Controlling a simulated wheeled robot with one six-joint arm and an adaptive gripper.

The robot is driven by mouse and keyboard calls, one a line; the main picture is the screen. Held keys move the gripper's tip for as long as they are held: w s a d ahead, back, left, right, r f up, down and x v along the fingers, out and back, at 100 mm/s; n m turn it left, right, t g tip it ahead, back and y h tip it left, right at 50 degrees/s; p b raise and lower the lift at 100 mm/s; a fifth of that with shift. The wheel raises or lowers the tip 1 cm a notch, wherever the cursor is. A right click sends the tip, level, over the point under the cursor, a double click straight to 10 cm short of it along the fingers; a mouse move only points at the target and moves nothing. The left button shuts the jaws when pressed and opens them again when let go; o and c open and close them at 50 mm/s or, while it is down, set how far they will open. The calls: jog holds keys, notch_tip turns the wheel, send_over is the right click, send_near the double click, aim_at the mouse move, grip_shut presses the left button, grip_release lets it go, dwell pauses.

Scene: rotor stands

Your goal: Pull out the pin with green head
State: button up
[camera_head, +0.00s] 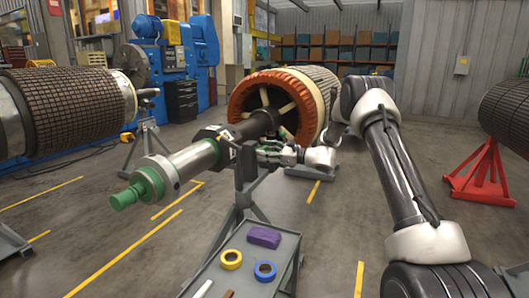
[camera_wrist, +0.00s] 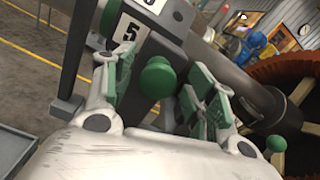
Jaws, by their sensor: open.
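The pin's round green head (camera_wrist: 157,78) shows in the wrist view, at the dark block with a white "5" label. My gripper (camera_wrist: 162,86) is open, with its green-padded fingers on the left and right of the head. I cannot tell whether either pad touches it. The pin's shaft is hidden. In the head view my gripper (camera_head: 268,150) is beside the rotor shaft, just right of the stand's upright; the pin head cannot be made out there. A second green knob (camera_wrist: 277,144) is at the lower right of the wrist view.
The rotor shaft (camera_head: 185,163) rests on a grey stand (camera_head: 245,185) before the large wound rotor (camera_head: 322,95). A grey cart (camera_head: 225,285) with tape rolls and a purple block stands in front. A red stand (camera_head: 482,178) is at right. Floor between is open.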

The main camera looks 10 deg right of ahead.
jog(key=shift+w+a, duration=0.2)
jog(key=shift+a, duration=0.15)
grip_shut()
jog(key=v, duration=0.3)
jog(key=shift+s+d, duration=0.15)
jog(key=shift+d, duration=0.05)
jog(key=shift+f, duration=0.1)
grip_release()
jog(key=shift+d, duration=0.15)
jog(key=v, duration=1.2)
